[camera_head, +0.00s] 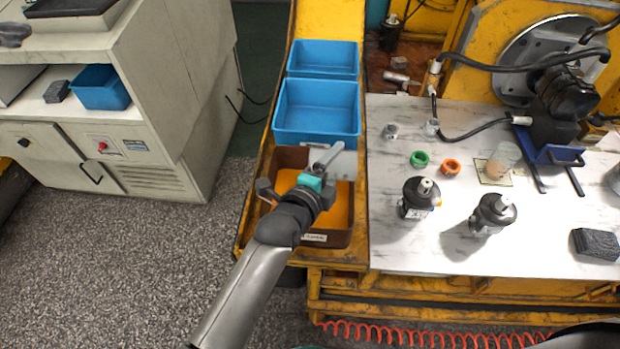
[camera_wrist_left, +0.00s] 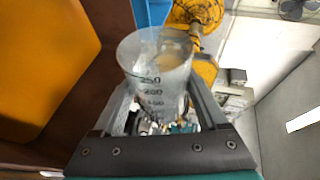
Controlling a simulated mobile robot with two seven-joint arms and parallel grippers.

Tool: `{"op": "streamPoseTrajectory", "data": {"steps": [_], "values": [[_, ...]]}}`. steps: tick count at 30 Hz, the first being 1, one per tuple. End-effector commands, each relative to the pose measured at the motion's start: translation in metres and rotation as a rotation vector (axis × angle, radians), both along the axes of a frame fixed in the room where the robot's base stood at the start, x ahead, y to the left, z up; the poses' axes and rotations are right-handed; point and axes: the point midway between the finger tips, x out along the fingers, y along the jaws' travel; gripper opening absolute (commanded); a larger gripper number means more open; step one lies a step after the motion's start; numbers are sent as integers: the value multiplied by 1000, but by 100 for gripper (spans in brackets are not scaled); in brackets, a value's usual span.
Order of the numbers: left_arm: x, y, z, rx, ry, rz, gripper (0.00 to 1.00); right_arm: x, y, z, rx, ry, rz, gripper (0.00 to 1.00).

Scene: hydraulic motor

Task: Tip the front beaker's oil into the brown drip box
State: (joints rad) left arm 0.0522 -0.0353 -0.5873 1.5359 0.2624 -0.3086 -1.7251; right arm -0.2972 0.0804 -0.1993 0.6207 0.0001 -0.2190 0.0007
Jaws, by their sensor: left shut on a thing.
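My left gripper (camera_head: 318,172) is over the brown drip box (camera_head: 340,240) and is shut on a clear beaker (camera_head: 345,164). In the left wrist view the beaker (camera_wrist_left: 150,85) sits between the fingers, with volume marks on its wall and a pale tan patch inside near the mouth. It looks tilted over; the exact angle is hard to tell. The drip box shows a flat orange-yellow surface inside, partly hidden by my gripper. A second clear beaker (camera_head: 505,155) with tan content stands on the white table. My right gripper is out of view.
Two blue bins (camera_head: 317,135) stand behind the drip box. The white table (camera_head: 400,250) on the right holds two dark capped bottles (camera_head: 419,199), green and orange rings, a black block (camera_head: 596,244) and a hosed motor (camera_head: 565,95). A grey cabinet stands left.

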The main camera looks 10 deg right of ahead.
Motion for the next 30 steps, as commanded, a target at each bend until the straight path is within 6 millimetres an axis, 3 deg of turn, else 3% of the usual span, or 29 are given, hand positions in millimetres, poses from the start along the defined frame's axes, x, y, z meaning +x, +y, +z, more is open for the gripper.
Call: {"op": "streamPoseTrajectory", "data": {"steps": [3, 13, 21, 30], "values": [[-1, -3, 1, 52, -15, 0, 16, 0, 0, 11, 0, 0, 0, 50], [-1, -3, -3, 73, -22, 0, 16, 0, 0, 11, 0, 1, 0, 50], [-2, -7, -7, 191, -51, 0, 16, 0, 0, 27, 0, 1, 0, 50], [-2, -7, -11, 215, -59, -1, 16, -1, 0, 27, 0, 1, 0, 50]]}}
